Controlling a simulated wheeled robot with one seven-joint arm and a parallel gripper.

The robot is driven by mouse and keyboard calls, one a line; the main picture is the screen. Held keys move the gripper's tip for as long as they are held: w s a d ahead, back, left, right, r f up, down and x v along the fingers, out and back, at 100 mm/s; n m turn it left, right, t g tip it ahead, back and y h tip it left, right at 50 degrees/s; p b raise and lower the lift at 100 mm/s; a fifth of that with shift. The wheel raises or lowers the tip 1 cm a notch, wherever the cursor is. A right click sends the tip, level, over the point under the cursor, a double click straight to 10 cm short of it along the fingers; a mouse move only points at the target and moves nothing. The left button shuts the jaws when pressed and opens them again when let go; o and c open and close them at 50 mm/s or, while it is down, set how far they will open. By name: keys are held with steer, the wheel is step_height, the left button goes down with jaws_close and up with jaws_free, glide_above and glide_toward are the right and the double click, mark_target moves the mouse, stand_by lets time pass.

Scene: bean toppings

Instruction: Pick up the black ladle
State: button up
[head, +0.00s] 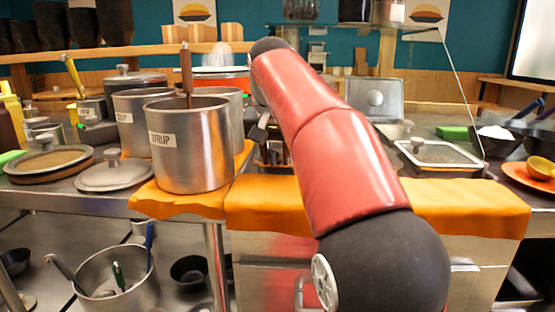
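No ladle shows clearly enough for me to name it as the black one. A brown upright handle (186,70) stands in the front steel pot labelled SYRUP (190,150); its lower end is hidden inside. A dark grey handle (61,268) leans out of a steel pot (122,290) on the lower shelf, along with green and blue handles. Dark blue handles (526,109) rise from the bowls at the right. My red arm crosses the middle. Part of my gripper (260,132) shows behind it, by the syrup pots; its fingers are mostly hidden.
Steel lids (113,175) lie left of the syrup pots. An orange cloth (465,208) covers the counter's front edge. A lidded tray (440,155) and a glass guard (455,75) stand at the right. Dark bowls (497,140) and an orange plate (530,175) sit at far right.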

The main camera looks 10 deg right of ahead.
jaws_close()
steer(key=shift+r, duration=0.1)
